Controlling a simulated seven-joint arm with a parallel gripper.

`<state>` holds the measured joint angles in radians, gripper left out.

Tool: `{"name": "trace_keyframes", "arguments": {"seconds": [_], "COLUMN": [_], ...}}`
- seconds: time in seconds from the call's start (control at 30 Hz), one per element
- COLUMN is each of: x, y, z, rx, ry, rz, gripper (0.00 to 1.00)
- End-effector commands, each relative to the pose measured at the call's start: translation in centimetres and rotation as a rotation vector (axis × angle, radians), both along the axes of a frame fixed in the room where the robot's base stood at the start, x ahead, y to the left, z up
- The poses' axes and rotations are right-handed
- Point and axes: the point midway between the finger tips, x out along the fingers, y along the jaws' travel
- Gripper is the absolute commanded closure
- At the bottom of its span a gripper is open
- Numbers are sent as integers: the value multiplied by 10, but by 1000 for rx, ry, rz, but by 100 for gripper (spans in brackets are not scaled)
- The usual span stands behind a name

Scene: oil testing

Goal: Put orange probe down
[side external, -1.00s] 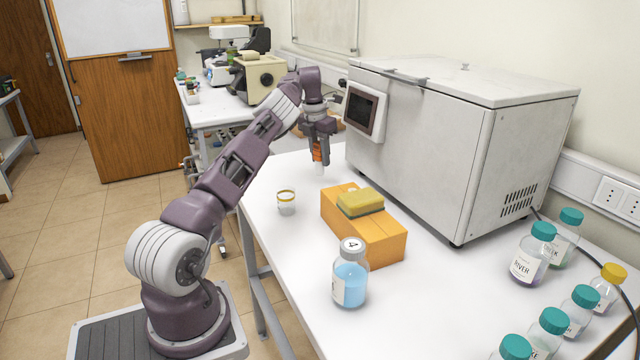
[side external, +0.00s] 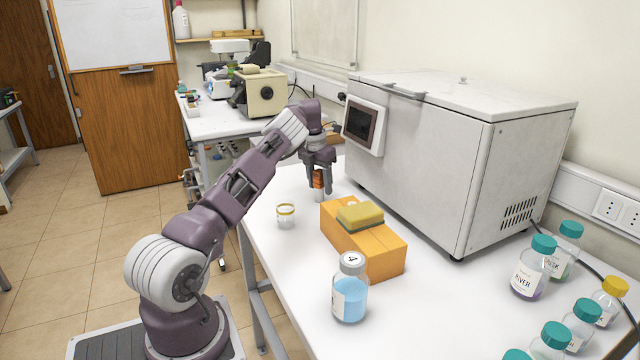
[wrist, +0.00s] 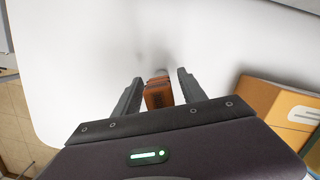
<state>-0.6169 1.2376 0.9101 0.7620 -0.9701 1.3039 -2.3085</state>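The orange probe (side external: 318,180) is upright, with a pale lower end at the white table's surface, far along the table and left of the big grey cabinet. My gripper (side external: 319,184) is over it, pointing down, with one finger on each side. In the wrist view the probe (wrist: 158,93) shows between the two dark fingertips of my gripper (wrist: 160,76). A narrow gap shows on each side, so the fingers look open around it. The probe's contact with the table is small and hard to see.
A small glass beaker (side external: 286,215) stands left of an orange box (side external: 375,252) with a yellow sponge (side external: 360,216) on it. A bottle of blue liquid (side external: 350,290) stands nearer. The grey cabinet (side external: 425,165) bounds the right.

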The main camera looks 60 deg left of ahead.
Motion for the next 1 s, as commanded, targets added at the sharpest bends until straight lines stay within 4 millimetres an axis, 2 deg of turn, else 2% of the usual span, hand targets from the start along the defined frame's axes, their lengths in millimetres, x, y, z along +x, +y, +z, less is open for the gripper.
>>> {"name": "trace_keyframes", "arguments": {"seconds": [0.17, 0.27, 0.53, 0.83, 0.87, 0.93, 0.97, 1.0], "x": [0, -3, -13, -16, -15, -12, -11, -10], "y": [0, -1, -4, -8, -9, -17, -24, -39], "z": [9, 28, 97, 125, 133, 166, 185, 213], "rx": [1, 3, 5, 4, 11, 41, 58, 87], "ry": [-2, -3, -1, -6, -16, -61, -88, -126], "rz": [-1, -1, 0, -9, -24, -101, -158, -255], "gripper": [51, 51, 51, 51, 51, 51, 51, 51]}}
